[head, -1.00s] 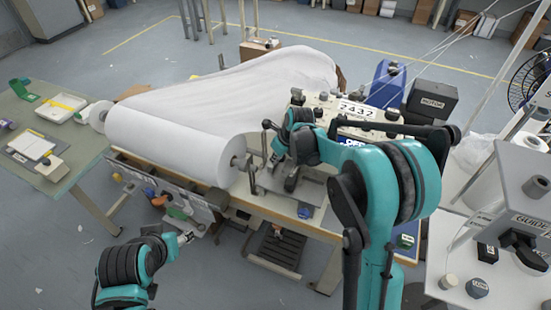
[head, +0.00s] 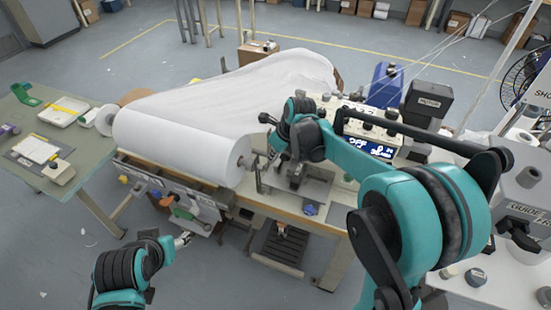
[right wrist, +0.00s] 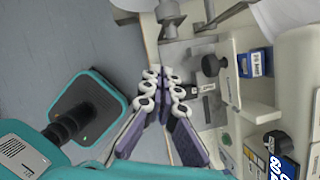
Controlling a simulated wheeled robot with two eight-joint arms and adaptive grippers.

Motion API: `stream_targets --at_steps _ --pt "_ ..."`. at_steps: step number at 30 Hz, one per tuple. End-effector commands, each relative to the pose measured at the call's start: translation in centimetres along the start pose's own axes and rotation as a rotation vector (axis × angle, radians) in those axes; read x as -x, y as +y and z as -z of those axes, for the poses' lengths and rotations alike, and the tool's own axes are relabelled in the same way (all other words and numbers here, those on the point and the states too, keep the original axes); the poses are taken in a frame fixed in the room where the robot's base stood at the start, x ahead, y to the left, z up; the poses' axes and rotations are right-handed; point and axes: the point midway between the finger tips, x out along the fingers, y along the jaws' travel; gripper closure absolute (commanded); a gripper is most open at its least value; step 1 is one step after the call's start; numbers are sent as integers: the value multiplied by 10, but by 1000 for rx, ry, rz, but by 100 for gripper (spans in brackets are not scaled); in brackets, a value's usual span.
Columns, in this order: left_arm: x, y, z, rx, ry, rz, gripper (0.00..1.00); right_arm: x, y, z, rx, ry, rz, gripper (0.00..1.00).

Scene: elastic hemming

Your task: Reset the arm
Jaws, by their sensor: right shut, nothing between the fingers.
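My right arm reaches in from the right in the head view, its upper links large in front. The right gripper (head: 277,145) is over the sewing machine's bed, near the end of the white fabric roll (head: 180,148), and partly hidden by its wrist. In the right wrist view its fingers (right wrist: 163,72) are together with nothing between them, near metal parts of the machine. My left gripper (head: 184,240) is low in front of the table's front edge; it is too small to tell its jaw state.
The sewing machine (head: 372,122) with its blue display stands right of the roll, partly behind my right arm. A green side table (head: 88,157) with trays is at left. A white stand (head: 505,262) is at right. Open floor lies left of my left arm.

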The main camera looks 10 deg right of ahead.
Motion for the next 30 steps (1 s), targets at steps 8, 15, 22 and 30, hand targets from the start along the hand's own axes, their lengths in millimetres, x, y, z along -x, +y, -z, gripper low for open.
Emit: stream_targets --at_steps 8,15,22,30 --pt "2 0 1 0 0 0 45 10 4 -2 0 0 0 100" --pt "-7 0 -5 0 0 0 45 26 14 20 263 -9 37 100" --pt "-24 0 -17 0 0 0 45 57 39 81 965 12 141 100" --pt "-43 0 -31 0 0 0 45 66 69 162 1827 140 259 100"
